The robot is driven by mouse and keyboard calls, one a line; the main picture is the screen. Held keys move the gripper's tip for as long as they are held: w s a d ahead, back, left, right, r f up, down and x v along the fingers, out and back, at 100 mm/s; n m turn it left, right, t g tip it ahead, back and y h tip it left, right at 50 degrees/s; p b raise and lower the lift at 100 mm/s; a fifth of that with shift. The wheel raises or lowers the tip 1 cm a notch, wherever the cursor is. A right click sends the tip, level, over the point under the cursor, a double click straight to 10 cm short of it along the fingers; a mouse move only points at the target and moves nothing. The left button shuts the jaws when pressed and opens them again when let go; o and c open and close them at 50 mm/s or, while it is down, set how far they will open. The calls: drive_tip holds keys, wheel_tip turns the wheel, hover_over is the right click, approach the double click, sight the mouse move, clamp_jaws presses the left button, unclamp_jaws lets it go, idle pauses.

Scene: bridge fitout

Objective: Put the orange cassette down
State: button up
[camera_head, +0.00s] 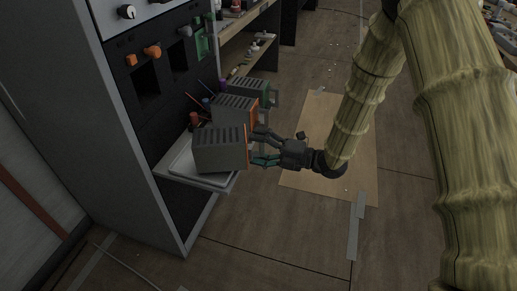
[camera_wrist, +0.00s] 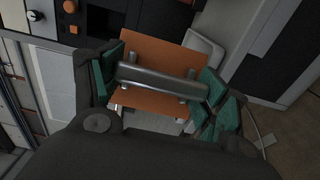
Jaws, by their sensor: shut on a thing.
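The orange cassette (camera_head: 219,149) is a grey, slotted box with an orange front face, at the near end of the shelf in the head view. In the wrist view, its orange face (camera_wrist: 150,52) fills the middle, with a metal bar handle (camera_wrist: 160,82) across it. My gripper (camera_head: 262,149) has teal finger pads at both ends of this handle and is shut on it. The cassette is over a pale tray (camera_head: 184,163); I cannot tell if its underside touches. Its back is hidden in the wrist view.
A second grey box with an orange edge (camera_head: 235,108) stands close behind, and a box with a green front (camera_head: 263,93) behind that. Red and dark tool handles (camera_head: 194,119) stand beside them near the cabinet (camera_head: 130,150). The floor right of the shelf is open.

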drive_tip(key=shift+f+b, duration=0.35)
drive_tip(key=shift+f, duration=0.15)
drive_tip(key=o, duration=1.6)
drive_tip(key=shift+r, duration=0.1)
drive_tip(key=shift+d+r+p, duration=0.15)
drive_tip(key=shift+r+p, duration=0.25)
drive_tip(key=shift+p, duration=0.05)
drive_tip(key=v, duration=1.1)
drive_tip(key=shift+s+d+f, duration=0.1)
drive_tip(key=shift+s+d, duration=0.1)
drive_tip(key=shift+d, duration=0.1)
